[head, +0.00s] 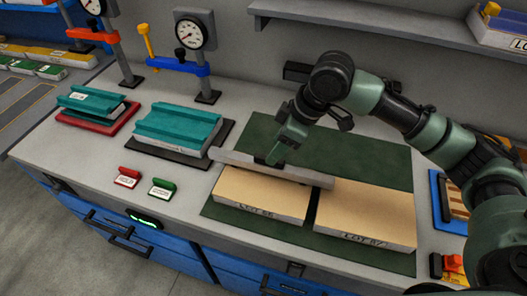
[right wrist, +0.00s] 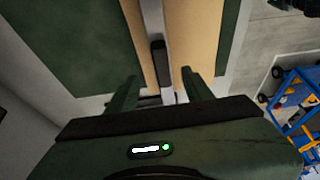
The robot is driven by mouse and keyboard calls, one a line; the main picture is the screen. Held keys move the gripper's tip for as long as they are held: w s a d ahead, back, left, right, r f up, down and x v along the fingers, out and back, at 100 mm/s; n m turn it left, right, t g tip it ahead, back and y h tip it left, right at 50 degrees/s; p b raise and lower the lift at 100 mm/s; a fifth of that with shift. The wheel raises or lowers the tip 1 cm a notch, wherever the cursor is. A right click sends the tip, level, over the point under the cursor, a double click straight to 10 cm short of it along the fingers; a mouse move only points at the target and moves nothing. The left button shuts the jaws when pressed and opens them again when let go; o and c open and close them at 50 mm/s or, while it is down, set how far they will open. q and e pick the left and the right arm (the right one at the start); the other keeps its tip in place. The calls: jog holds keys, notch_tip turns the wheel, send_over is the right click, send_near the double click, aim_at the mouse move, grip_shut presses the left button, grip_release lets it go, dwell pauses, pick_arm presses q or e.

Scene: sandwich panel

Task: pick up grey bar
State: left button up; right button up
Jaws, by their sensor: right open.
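The grey bar (head: 303,173) is long and thin. It lies along the back edge of the tan panels in the head view, with a dark handle-like piece (right wrist: 158,62) near its middle. My right gripper (head: 272,155) is directly over the middle of the bar and hides part of it. In the right wrist view, the open fingers of my right gripper (right wrist: 160,76) stand on either side of the bar (right wrist: 152,18) and the dark piece. I cannot tell whether they touch it. My left gripper is not in view.
Two tan panels (head: 262,196) (head: 365,212) lie on a dark green mat (head: 385,160). Small red (head: 127,177) and green (head: 162,188) label holders stand in front. A blue tray (head: 436,200) is at right.

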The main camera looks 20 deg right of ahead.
jog(key=shift+w+f, duration=0.15)
jog(key=shift+f, duration=0.15)
jog(key=shift+s+a+f+p, duration=0.1)
jog(key=shift+a+f+p, duration=0.1)
jog(key=shift+f, duration=0.4)
jog(key=shift+s+a+f+p, duration=0.1)
jog(key=shift+a+f+p, duration=0.1)
jog(key=shift+f, duration=0.4)
jog(key=x, duration=0.3)
jog(key=shift+f+p, duration=0.3)
jog(key=shift+f, duration=0.1)
jog(key=shift+w+f, duration=0.1)
jog(key=shift+f, duration=0.15)
grip_shut()
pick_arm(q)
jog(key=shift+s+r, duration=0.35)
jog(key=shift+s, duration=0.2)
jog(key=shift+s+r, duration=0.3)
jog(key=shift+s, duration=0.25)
